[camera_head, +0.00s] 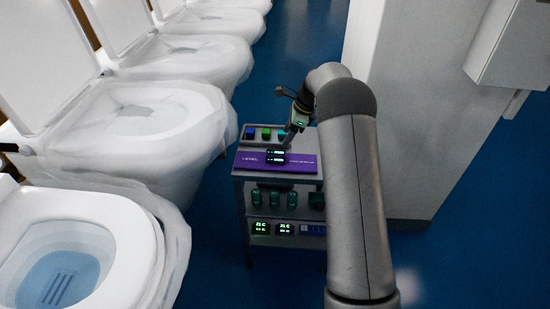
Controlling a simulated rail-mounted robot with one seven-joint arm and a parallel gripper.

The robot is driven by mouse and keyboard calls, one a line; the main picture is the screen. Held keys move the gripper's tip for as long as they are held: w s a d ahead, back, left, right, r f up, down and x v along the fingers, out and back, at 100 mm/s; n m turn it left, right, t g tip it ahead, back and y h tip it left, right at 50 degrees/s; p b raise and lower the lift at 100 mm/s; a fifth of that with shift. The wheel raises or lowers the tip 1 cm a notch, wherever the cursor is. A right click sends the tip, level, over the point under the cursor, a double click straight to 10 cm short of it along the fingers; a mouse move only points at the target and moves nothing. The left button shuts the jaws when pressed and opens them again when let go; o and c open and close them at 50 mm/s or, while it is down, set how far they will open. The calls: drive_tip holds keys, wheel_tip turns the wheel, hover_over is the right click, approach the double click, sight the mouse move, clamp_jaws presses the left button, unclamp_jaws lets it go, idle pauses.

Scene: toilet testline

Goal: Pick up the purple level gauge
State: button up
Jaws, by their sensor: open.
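The strip bears white lettering that begins with "LEVEL". My gripper (285,143) points down over the cart top, right at the upper edge of the gauge in the picture. It is open, but its fingers are small and dark here. I cannot tell whether they touch the gauge or stand around it.
Several coloured items (266,134) lie along the cart's back edge. The lower shelves hold green items (274,199) and lit devices (260,227). Toilets in plastic wrap (150,125) line the left. A light cabinet (415,110) stands right. Blue floor (215,240) lies between.

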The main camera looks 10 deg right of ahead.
sight(276, 153)
drive_tip(key=p+x, duration=0.1)
drive_tip(key=x, duration=0.4)
drive_tip(key=shift+a+f, duration=0.1)
drive_tip(key=shift+p+x, duration=0.9)
drive_tip(key=shift+x, duration=1.85)
drive_tip(key=shift+s, duration=0.1)
drive_tip(key=c, duration=1.2)
clamp_jaws()
